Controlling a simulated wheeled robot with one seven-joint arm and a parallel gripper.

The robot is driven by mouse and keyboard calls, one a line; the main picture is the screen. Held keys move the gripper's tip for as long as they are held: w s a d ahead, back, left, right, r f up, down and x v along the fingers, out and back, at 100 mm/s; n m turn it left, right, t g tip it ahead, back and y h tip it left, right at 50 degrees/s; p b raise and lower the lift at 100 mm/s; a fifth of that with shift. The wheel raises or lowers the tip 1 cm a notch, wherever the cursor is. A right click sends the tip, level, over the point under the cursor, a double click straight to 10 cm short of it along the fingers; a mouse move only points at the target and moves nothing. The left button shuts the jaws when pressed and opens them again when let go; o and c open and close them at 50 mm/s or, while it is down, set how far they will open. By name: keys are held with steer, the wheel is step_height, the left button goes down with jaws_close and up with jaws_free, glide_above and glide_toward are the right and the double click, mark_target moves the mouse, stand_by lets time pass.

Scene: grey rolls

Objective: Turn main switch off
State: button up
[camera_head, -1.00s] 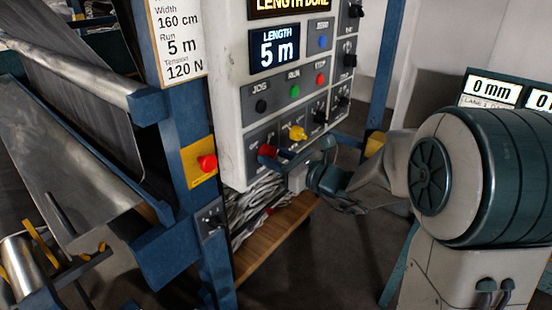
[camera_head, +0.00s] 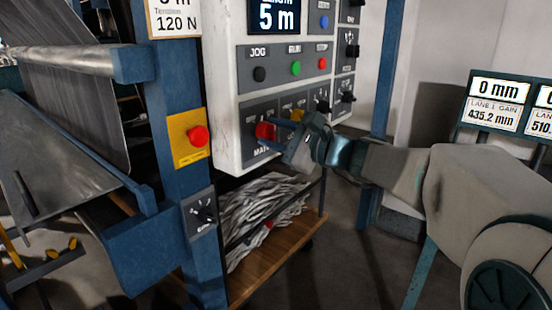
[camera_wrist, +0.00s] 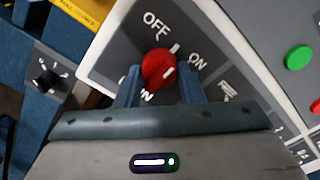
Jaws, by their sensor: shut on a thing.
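The main switch is a red rotary knob (camera_head: 264,131) at the lower left of the white control panel, above a label that begins "MAI". In the wrist view the red knob (camera_wrist: 156,66) shows between "OFF" and "ON" labels. A short white mark is on its face near the ON side; I cannot tell its exact setting. My gripper (camera_head: 280,131) reaches in from the right. Its two blue fingers stand on either side of the knob in the wrist view (camera_wrist: 159,80), shut on it. The fingers hide part of the knob and panel lettering.
A red emergency button (camera_head: 197,136) on a yellow plate sits on the blue post to the left. A small black selector (camera_head: 205,215) is below it. A wooden cart (camera_head: 275,255) with grey strips stands underneath.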

steer(key=n+b, duration=0.2)
steer(key=b, duration=0.1)
steer(key=f+n+b, duration=0.1)
steer(key=n+b, duration=0.1)
steer(key=b, duration=0.2)
steer(key=shift+n, duration=0.3)
steer(key=n+b, duration=0.1)
steer(key=b, duration=0.1)
steer(key=n+b, duration=0.2)
steer(key=b, duration=0.1)
steer(key=shift+r, duration=0.25)
steer(key=shift+r+n+b, duration=0.15)
steer(key=shift+n+b, duration=0.3)
steer(key=shift+n, duration=0.25)
steer(key=o, duration=1)
steer(key=shift+r, duration=0.1)
steer(key=v, duration=1.4)
steer(key=shift+a+p, duration=0.1)
steer(key=shift+p, duration=0.2)
